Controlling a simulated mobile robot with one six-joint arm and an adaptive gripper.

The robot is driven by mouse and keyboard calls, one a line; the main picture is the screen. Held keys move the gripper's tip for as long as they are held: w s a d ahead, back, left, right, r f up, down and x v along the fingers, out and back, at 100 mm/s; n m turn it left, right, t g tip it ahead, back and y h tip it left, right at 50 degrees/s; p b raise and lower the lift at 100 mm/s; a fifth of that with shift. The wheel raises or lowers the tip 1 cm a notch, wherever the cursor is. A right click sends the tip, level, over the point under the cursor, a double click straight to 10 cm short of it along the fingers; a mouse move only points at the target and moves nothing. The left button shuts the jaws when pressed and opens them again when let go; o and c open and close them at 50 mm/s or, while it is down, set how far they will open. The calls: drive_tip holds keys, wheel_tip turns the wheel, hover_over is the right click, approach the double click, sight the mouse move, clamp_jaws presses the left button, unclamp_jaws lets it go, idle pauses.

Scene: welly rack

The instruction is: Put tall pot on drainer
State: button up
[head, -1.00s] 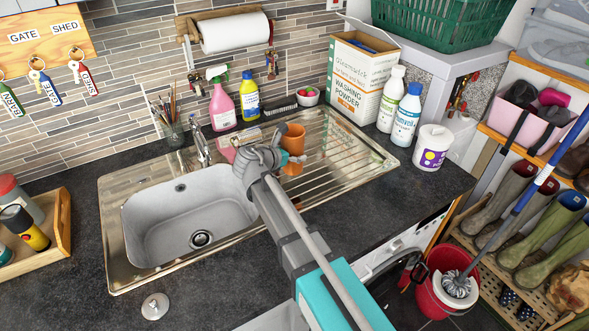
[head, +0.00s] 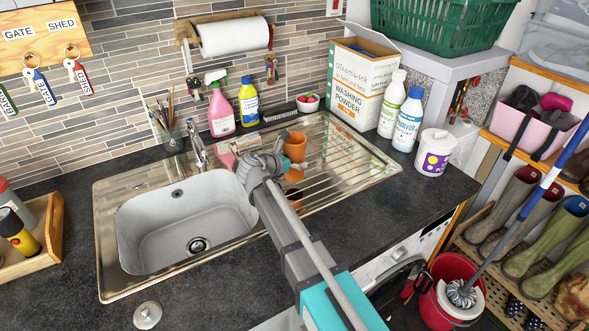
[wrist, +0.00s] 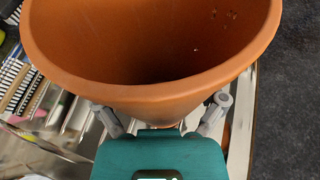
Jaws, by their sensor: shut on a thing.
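An orange terracotta pot (head: 295,147) is upright over the ribbed metal drainer (head: 345,165), right of the sink basin. My gripper (head: 284,163) is shut on the pot's side.
A washing powder box (head: 360,85), white bottles and a tub (head: 435,152) stand to the right. The drainer's right part is clear.

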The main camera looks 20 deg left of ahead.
drive_tip(key=shift+w+f+b, duration=0.3)
drive_tip(key=shift+f, duration=0.15)
drive_tip(key=shift+f+b, duration=1.4)
drive_tip(key=shift+f, duration=0.15)
drive_tip(key=o, duration=1)
drive_tip(key=shift+c, duration=0.2)
drive_tip(key=shift+r, duration=0.2)
drive_tip(key=shift+s+a+r, duration=0.15)
drive_tip(key=shift+s, duration=0.1)
drive_tip(key=p+v, duration=0.4)
drive_tip(key=v, duration=0.7)
drive_tip(key=shift+s+p, duration=0.2)
drive_tip(key=shift+p, duration=0.15)
